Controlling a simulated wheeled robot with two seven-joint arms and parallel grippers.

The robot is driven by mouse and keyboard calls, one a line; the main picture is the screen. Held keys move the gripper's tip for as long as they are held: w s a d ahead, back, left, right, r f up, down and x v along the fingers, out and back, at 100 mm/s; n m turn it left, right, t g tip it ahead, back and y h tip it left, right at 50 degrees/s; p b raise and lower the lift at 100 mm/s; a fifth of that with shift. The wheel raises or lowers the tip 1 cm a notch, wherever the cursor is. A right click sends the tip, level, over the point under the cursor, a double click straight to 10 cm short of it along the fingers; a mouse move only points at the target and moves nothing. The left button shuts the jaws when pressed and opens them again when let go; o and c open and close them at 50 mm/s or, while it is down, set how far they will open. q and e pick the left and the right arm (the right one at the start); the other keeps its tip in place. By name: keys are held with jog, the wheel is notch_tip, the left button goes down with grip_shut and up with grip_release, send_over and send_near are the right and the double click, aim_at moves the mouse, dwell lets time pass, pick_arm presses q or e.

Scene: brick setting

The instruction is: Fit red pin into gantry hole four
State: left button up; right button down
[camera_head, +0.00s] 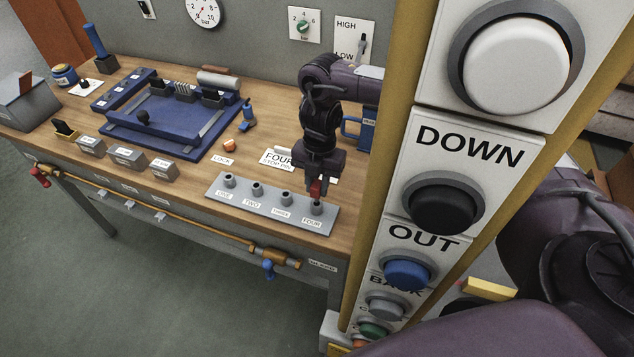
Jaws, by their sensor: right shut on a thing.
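The red pin (316,189) is upright between the fingers of my right gripper (318,181), which is shut on it. The pin is directly over the socket marked FOUR (316,207), at the right end of the grey gantry plate (262,209). Its lower end is at or just above the socket mouth; I cannot tell whether it has entered. The sockets marked ONE (229,181), TWO (257,190) and THREE (286,199) look empty. My left gripper is not in view.
A tall post with push buttons (470,146) stands close on the right. An orange pipe (200,221) runs along the front edge.

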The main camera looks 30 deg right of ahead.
jog(key=shift+f+b, duration=1)
jog(key=shift+f, duration=0.85)
jog(key=c, duration=0.7)
grip_release()
jog(key=shift+r, duration=0.1)
notch_tip(320, 180, up, 6)
jog(key=p, duration=0.5)
